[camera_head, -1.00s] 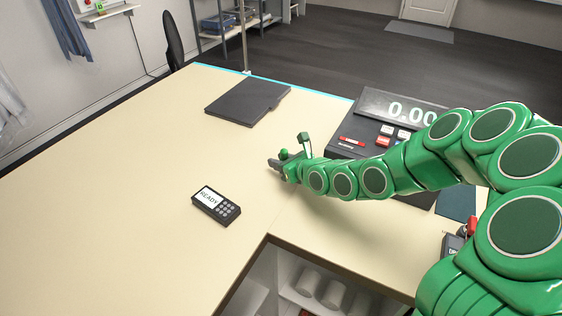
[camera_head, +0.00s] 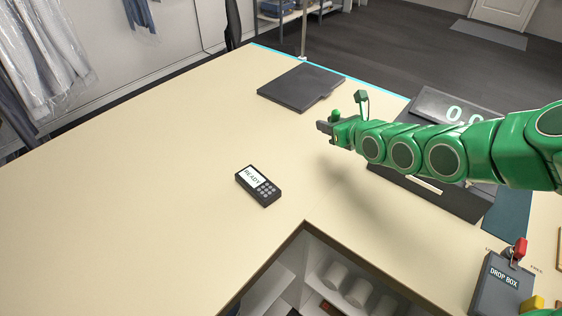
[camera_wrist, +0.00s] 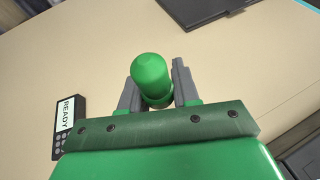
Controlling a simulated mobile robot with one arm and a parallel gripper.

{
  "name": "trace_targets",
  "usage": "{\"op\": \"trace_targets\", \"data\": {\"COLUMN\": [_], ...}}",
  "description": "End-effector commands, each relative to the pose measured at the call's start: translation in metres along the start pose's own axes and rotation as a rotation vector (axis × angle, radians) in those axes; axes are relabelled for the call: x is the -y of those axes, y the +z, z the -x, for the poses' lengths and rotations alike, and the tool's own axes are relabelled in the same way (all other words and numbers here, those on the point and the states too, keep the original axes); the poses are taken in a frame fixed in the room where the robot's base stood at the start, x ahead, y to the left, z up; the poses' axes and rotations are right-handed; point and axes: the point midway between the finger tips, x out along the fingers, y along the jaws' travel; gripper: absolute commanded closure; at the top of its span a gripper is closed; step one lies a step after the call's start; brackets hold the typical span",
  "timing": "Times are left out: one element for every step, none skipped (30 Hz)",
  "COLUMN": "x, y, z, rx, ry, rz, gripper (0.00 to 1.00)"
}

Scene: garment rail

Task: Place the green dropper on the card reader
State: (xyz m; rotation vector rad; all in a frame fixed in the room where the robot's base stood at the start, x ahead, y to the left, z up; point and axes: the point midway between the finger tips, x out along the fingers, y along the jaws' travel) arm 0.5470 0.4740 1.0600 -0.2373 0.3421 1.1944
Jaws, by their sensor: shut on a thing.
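My gripper (camera_head: 326,130) is above the counter, right of and beyond the card reader in the head view. It is shut on the green dropper (camera_wrist: 152,78), whose rounded green top shows between the grey fingers in the wrist view. In the head view a small green knob of the dropper (camera_head: 334,114) shows above the fingers; its lower part is hidden. The black card reader (camera_head: 259,186) lies flat on the counter with a white READY screen and a keypad. It also shows at the left of the wrist view (camera_wrist: 68,125), apart from my gripper.
A dark flat folder (camera_head: 300,86) lies at the counter's far edge. A register with a number display (camera_head: 450,108) stands behind my arm. A grey drop box (camera_head: 503,285) is at the lower right. The counter (camera_head: 180,170) around the card reader is clear; open shelves sit below its inner edge.

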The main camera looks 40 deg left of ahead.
Motion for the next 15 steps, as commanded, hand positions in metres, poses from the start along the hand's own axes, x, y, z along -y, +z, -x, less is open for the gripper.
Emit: {"op": "trace_targets", "data": {"x": [-0.003, -0.006, -0.009, -0.013, -0.016, -0.020, -0.023, -0.026, -0.029, -0.031, -0.033, -0.036, -0.037, -0.039, -0.040], "y": [0.005, 0.008, 0.011, 0.014, 0.017, 0.020, 0.022, 0.025, 0.027, 0.027, 0.028, 0.029, 0.030, 0.032, 0.032], "z": [0.001, 0.002, 0.004, 0.005, 0.006, 0.007, 0.008, 0.009, 0.010, 0.011, 0.011, 0.012, 0.012, 0.013, 0.014], "rx": [0.003, 0.003, 0.002, 0.002, 0.002, 0.003, 0.003, 0.004, 0.003, 0.002, 0.001, 0.000, 0.000, -0.001, -0.002], "ry": [0.007, 0.013, 0.023, 0.030, 0.039, 0.049, 0.056, 0.063, 0.072, 0.077, 0.082, 0.088, 0.093, 0.096, 0.100], "rz": [0.005, 0.008, 0.013, 0.015, 0.019, 0.022, 0.023, 0.027, 0.031, 0.032, 0.033, 0.035, 0.037, 0.039, 0.042], "gripper": [0.97, 0.97, 0.97, 0.97, 0.97, 0.97, 0.97, 0.97, 0.97, 0.97, 0.97, 0.97, 0.97, 0.97, 0.97]}}
